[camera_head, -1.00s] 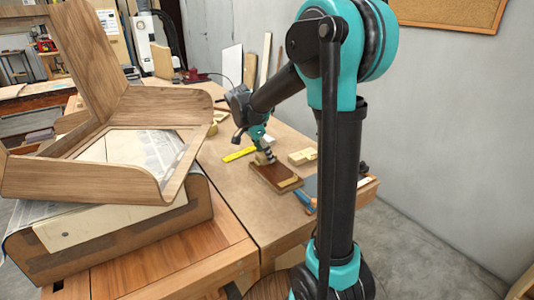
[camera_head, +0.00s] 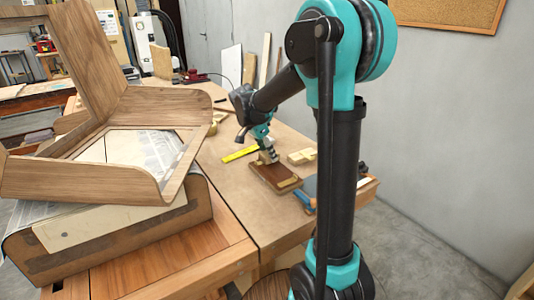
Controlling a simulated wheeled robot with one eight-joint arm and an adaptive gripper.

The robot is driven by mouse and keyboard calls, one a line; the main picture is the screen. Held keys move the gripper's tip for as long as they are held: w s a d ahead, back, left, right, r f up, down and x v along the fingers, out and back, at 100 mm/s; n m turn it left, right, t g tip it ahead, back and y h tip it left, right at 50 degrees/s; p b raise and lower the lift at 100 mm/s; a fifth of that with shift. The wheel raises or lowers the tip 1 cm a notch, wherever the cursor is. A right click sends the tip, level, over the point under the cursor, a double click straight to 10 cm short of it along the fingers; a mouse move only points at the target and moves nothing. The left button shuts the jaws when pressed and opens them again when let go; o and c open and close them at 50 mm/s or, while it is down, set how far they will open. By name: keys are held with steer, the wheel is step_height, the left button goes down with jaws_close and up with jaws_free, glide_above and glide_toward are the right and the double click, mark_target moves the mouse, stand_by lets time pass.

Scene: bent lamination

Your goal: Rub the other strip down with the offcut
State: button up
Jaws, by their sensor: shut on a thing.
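A dark brown board (camera_head: 266,178) lies on the workbench right of centre. A pale strip (camera_head: 289,183) lies at its near right end. My gripper (camera_head: 268,156) is at the far end of the board, pointing down, shut on a small tan piece that looks like the offcut (camera_head: 265,160). The piece is low over or touching the board; I cannot tell which. Any strip under it is hidden by the gripper and the piece.
A yellow ruler (camera_head: 239,155) lies left of the gripper. Pale wood blocks (camera_head: 301,156) lie to the right, with a blue item (camera_head: 304,198) near the board's right end. A large bent wood form (camera_head: 110,180) fills the left. The bench top between is clear.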

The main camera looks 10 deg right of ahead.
steer(key=shift+a, duration=0.1)
steer(key=shift+s+a, duration=0.35)
steer(key=shift+a, duration=0.3)
steer(key=shift+d, duration=0.1)
steer(key=shift+w+d, duration=0.35)
steer(key=shift+d, duration=0.3)
steer(key=shift+a, duration=0.1)
steer(key=shift+s+a, duration=0.35)
steer(key=shift+a, duration=0.3)
steer(key=shift+d, duration=0.1)
steer(key=shift+w+d, duration=0.35)
steer(key=shift+d, duration=0.3)
steer(key=shift+s+a, duration=0.1)
steer(key=shift+a, duration=0.05)
